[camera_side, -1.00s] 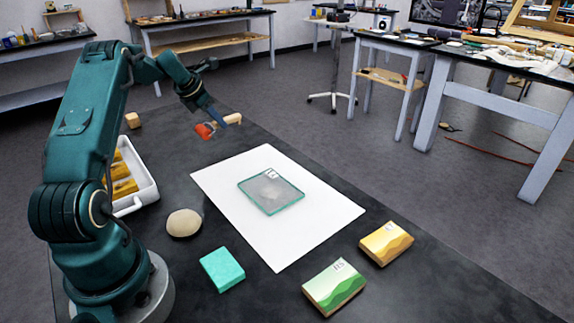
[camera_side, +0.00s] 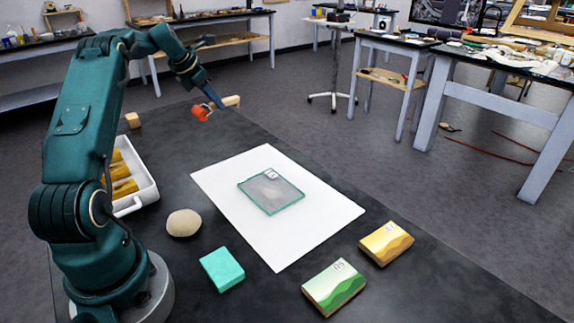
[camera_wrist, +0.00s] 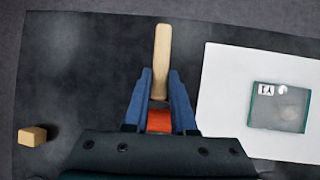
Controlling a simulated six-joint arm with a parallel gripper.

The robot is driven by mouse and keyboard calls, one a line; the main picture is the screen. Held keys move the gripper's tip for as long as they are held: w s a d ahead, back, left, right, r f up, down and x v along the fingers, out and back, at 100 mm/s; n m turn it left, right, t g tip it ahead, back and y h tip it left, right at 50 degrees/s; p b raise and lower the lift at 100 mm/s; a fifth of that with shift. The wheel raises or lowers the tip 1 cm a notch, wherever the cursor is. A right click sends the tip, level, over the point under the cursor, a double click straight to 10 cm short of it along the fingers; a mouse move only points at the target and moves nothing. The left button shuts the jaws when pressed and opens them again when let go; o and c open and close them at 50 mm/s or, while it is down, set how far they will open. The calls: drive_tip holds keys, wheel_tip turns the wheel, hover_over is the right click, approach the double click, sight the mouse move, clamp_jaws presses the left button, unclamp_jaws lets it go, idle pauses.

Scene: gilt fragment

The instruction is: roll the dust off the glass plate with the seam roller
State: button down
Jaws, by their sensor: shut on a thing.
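The seam roller has a pale wooden handle (camera_side: 231,101) and an orange-red roller end (camera_side: 202,113). My gripper (camera_side: 216,102) is shut on it and holds it in the air above the dark table, beyond the far left part of the white sheet. In the wrist view my blue fingers (camera_wrist: 161,76) stand on both sides of the roller's handle (camera_wrist: 162,50), with the orange end (camera_wrist: 159,121) between them. The glass plate (camera_side: 271,192) lies flat on the white sheet, with a greyish dusty patch and a small label. It also shows in the wrist view (camera_wrist: 279,108), apart from the roller.
The white sheet (camera_side: 300,240) lies mid-table. Around it are a beige rounded lump (camera_side: 184,222), a teal block (camera_side: 222,269), a green box (camera_side: 334,287) and a yellow box (camera_side: 386,243). A white tray (camera_side: 148,196) holds yellow pieces. A small wooden block (camera_side: 132,120) sits at far left.

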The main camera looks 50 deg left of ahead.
drive_tip(key=w+d+r+m+g+h, duration=0.2)
drive_tip(key=d+m+h, duration=0.5)
drive_tip(key=d, duration=1.9)
drive_tip(key=f, duration=0.1)
drive_tip(key=f+m, duration=0.1)
drive_tip(key=f+y, duration=0.1)
drive_tip(key=f, duration=0.1)
drive_tip(key=shift+s+d+t, duration=0.15)
drive_tip(key=shift+s+t, duration=0.1)
drive_tip(key=shift+t, duration=0.05)
drive_tip(key=shift+r, duration=0.1)
